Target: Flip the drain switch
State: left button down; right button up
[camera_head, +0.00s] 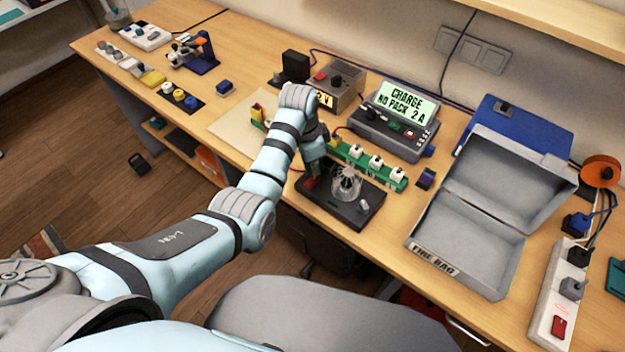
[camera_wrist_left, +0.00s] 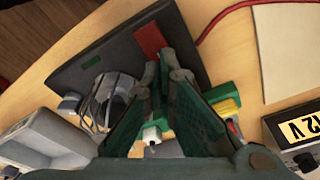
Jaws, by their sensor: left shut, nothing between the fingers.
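The black drain unit (camera_head: 357,213) lies near the front edge of the bench, with a caged clear bulb or fan (camera_head: 346,183) on top. A red switch (camera_head: 310,183) sits at its left end, partly hidden by my gripper. In the left wrist view the red switch (camera_wrist_left: 149,38) lies on the black plate (camera_wrist_left: 100,52), just beyond my fingertips. My left gripper (camera_head: 313,165) is shut and empty, pointing down over this end of the unit. Its fingertips (camera_wrist_left: 168,64) appear close to the switch; I cannot tell whether they touch. My right gripper is not in view.
A green strip with white connectors (camera_head: 372,163) runs behind the unit. A charger reading "CHARGE NO PACK 2A" (camera_head: 395,122) and a grey power supply (camera_head: 340,90) stand further back. An open grey fire bag box (camera_head: 470,245) stands to the right.

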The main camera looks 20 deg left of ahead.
aim_at(314, 178)
pick_arm(q)
jog(key=shift+f+b, duration=0.5)
jog(key=shift+f, duration=0.55)
jog(key=shift+s+r, duration=0.1)
notch_tip(314, 178, up, 3)
jog(key=p, duration=0.3)
jog(key=shift+r+b, duration=0.25)
jog(key=shift+b, duration=0.05)
jog(key=shift+r, duration=1.7)
